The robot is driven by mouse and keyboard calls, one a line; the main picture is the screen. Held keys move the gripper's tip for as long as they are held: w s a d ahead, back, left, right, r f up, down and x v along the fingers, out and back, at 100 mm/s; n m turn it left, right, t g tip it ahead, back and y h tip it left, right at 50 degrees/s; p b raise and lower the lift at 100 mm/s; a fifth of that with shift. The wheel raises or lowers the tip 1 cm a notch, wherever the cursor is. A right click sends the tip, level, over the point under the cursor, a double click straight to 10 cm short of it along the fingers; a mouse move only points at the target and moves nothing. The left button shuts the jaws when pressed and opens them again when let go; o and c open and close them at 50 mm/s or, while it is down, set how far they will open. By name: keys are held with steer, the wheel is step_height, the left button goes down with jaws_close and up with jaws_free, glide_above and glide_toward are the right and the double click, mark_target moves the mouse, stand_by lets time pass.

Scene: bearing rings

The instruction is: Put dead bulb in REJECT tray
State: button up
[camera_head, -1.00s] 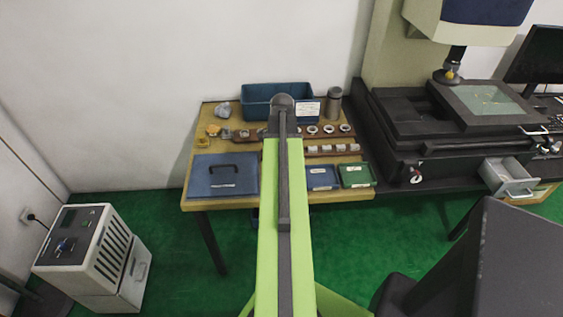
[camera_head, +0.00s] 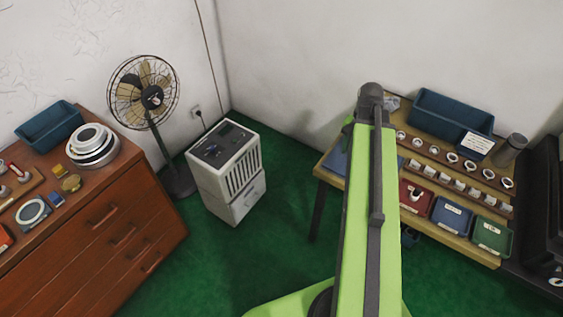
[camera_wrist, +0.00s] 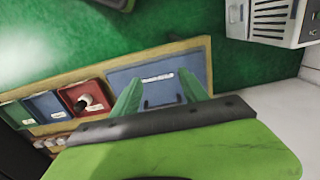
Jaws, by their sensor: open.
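A red tray (camera_head: 416,198) stands on the work table, left in a row with a blue tray (camera_head: 451,217) and a green tray (camera_head: 491,235). A small dark and pale object (camera_head: 415,194), perhaps the bulb, is inside the red tray. In the wrist view the red tray (camera_wrist: 96,88) shows the same object (camera_wrist: 83,102) in it. The tray labels are too small to read. My gripper (camera_wrist: 160,75) is open and empty, with its green fingers over the flat blue case (camera_wrist: 158,94), to the right of the red tray. My arm hides the gripper in the head view.
Racks of metal rings (camera_head: 452,158) and a large blue bin (camera_head: 450,115) stand behind the trays. A metal flask (camera_head: 510,150) is at the right. A wooden drawer cabinet (camera_head: 110,220), a fan (camera_head: 150,95) and a white heater-like unit (camera_head: 228,165) stand left. Green floor lies between.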

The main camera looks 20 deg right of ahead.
steer(key=w+a+n, duration=0.2)
steer(key=a+n, duration=0.3)
steer(key=a, duration=1)
steer(key=w+a+n, duration=0.3)
steer(key=a+n, duration=0.3)
steer(key=a, duration=0.9)
steer(key=shift+a, duration=0.25)
steer(key=shift+w, duration=0.1)
